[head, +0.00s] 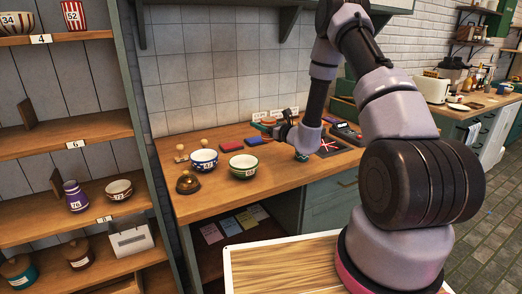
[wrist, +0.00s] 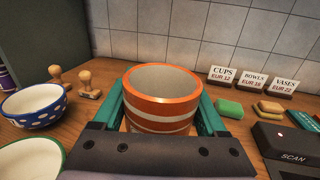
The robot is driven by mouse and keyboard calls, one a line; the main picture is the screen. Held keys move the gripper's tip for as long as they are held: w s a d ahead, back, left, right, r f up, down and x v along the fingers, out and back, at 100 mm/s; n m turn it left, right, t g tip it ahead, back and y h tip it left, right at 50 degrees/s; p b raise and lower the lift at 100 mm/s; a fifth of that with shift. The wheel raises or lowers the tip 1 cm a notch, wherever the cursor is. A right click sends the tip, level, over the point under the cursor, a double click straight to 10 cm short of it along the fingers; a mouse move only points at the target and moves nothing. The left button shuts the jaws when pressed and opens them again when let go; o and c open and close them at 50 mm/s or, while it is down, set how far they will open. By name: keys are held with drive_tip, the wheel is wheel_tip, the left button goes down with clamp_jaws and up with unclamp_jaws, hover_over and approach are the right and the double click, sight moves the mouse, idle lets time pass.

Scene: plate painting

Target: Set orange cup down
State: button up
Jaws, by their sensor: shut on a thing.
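The orange cup (wrist: 162,104), with pale bands, is upright in the middle of the wrist view. Its open rim faces up and its inside looks empty. My gripper (wrist: 162,112) is shut on it, with a teal finger against each side. The cup's base is hidden behind the gripper body, so I cannot tell whether it touches the wooden counter (head: 285,176).
A blue dotted bowl (head: 204,160) and a green-rimmed bowl (head: 243,167) stand left of my gripper. Wooden stamps (wrist: 90,84) and a brass bell (head: 188,183) are nearby. Price signs (wrist: 219,78), sponges (wrist: 230,108) and a scanner (wrist: 285,143) are right of the cup.

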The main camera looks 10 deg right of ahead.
wheel_tip(320, 180, down, 8)
drive_tip(key=shift+d+f, duration=0.1)
idle(0.4)
drive_tip(key=o, duration=1.5)
drive_tip(key=shift+f, duration=0.1)
